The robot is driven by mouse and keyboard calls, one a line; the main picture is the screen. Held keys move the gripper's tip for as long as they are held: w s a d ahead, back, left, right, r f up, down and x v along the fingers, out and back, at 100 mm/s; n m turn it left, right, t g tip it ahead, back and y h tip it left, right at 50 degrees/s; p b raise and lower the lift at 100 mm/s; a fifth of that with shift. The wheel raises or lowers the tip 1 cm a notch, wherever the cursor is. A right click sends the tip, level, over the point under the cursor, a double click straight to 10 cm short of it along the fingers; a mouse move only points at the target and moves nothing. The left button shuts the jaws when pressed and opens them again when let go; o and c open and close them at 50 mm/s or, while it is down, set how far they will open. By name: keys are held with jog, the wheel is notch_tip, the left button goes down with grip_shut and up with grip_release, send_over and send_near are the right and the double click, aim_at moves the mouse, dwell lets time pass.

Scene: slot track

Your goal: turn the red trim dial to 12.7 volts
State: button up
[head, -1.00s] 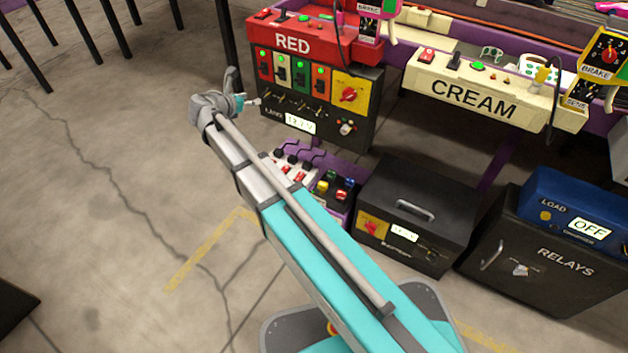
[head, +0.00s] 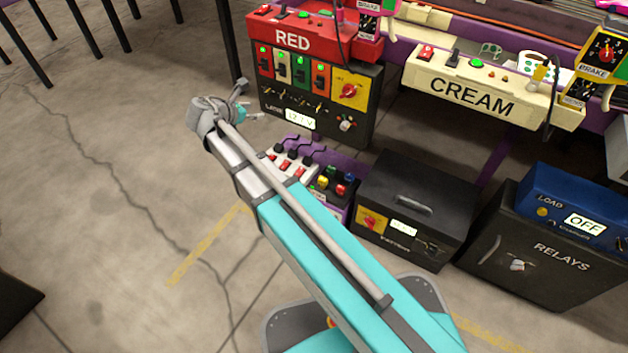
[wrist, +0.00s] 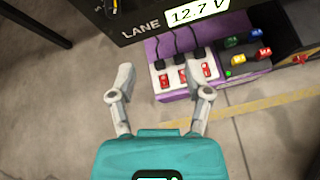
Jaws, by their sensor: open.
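The black lane box (head: 275,119) under the red RED panel (head: 310,42) carries a small pale-and-red knob (head: 346,125), right of its lit display (head: 300,119). A larger red knob (head: 348,91) sits above on a yellow plate. I cannot tell from the labels which is the trim dial. In the wrist view the display (wrist: 196,12) reads 12.7 V; both knobs are out of that view. My gripper (head: 251,101) is left of the lane box, apart from both knobs. In the wrist view my gripper (wrist: 167,80) is open and empty.
A purple tray of red switches (wrist: 183,77) and coloured buttons (wrist: 250,54) stands on the floor below. A black battery box (head: 430,185), the RELAYS box (head: 535,265) and the CREAM panel (head: 485,95) are to the right.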

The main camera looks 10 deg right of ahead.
jog(key=s+d+f+m+g+y+b, duration=0.6)
jog(key=s+d+f+m, duration=0.8)
jog(key=m, duration=0.4)
jog(key=shift+s+f+g+b, duration=0.4)
jog(key=shift+s+f, duration=0.5)
jog(key=shift+s, duration=0.5)
jog(key=shift+d, duration=0.1)
jog(key=s+r+m+y+p, duration=0.1)
jog(key=s+r+m+p, duration=0.1)
jog(key=r+p, duration=2.6)
jog(key=s+r+m+g+y+p, duration=0.1)
jog(key=s+r+m+y+p, duration=0.1)
jog(key=r+p, duration=2.6)
jog(key=shift+s+d+m+p, duration=0.3)
jog(key=shift+s+d+m, duration=0.25)
jog(key=shift+m, duration=0.25)
jog(key=shift+a, duration=0.1)
jog(key=shift+c, duration=0.5)
